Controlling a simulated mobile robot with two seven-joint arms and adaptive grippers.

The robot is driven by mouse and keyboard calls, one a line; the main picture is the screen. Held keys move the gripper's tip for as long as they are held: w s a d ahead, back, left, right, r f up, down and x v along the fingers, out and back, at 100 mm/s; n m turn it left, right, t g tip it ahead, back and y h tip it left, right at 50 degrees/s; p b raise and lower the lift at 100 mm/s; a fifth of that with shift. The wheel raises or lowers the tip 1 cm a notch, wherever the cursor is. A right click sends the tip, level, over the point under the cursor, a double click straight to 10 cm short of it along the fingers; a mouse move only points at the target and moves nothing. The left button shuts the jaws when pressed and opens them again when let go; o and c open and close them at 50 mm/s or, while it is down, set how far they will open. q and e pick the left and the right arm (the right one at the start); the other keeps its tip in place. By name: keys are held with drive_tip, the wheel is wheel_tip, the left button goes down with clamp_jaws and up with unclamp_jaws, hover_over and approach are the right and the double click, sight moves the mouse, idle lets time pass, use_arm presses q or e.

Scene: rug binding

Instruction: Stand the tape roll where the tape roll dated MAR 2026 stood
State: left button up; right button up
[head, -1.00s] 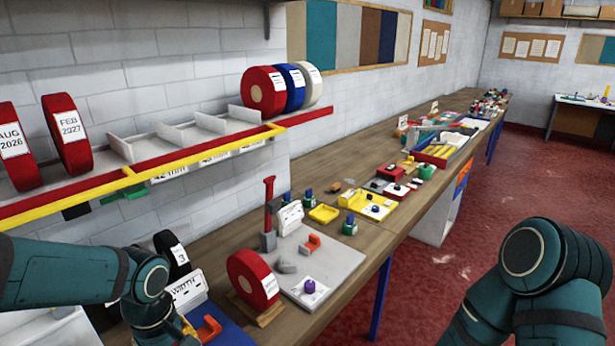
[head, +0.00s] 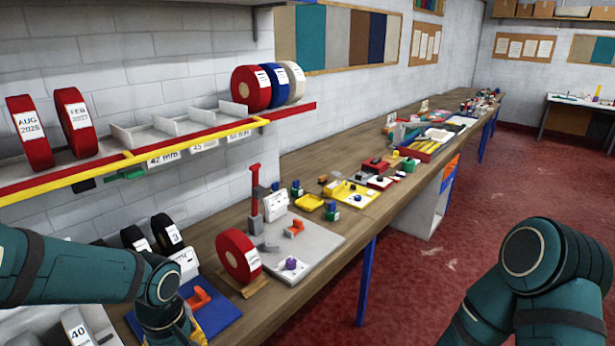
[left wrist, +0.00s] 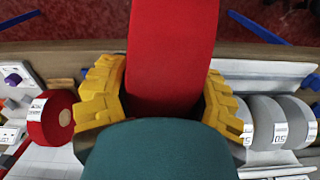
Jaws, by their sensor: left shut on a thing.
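In the left wrist view a red tape roll (left wrist: 171,50) stands edge-on between the yellow fingers of my left gripper (left wrist: 165,90), which is shut on it. No date shows on it there. In the head view this gripper (head: 178,335) is at the bottom edge, low over the bench, and the held roll cannot be made out. On the wall shelf (head: 150,160) stand red rolls labelled AUG 2026 (head: 30,132) and FEB (head: 77,123). Empty divided slots (head: 165,128) lie right of them. No MAR 2026 label is readable. My right gripper is out of view.
Red, blue and white rolls (head: 268,87) stand at the shelf's right end. Another red roll (head: 237,255) stands on a wooden cradle beside a grey board (head: 320,240). Black rolls (head: 160,232) stand beneath the shelf.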

use_arm(q)
drive_tip(key=w+d+f+m+b, duration=0.2)
drive_tip(key=f+m+b, duration=0.2)
drive_tip(key=f, duration=0.6)
drive_tip(key=w+d+f+m+b, duration=0.2)
drive_tip(key=d+f+m+b, duration=0.1)
drive_tip(key=f, duration=0.7)
drive_tip(key=shift+w+f+m+b, duration=0.2)
drive_tip(key=shift+w+m+b, duration=0.3)
drive_tip(key=shift+b, duration=0.65)
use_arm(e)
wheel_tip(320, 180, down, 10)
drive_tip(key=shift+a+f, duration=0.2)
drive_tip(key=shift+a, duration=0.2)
use_arm(q)
drive_tip(key=shift+s+d, duration=0.1)
drive_tip(key=shift+s, duration=0.05)
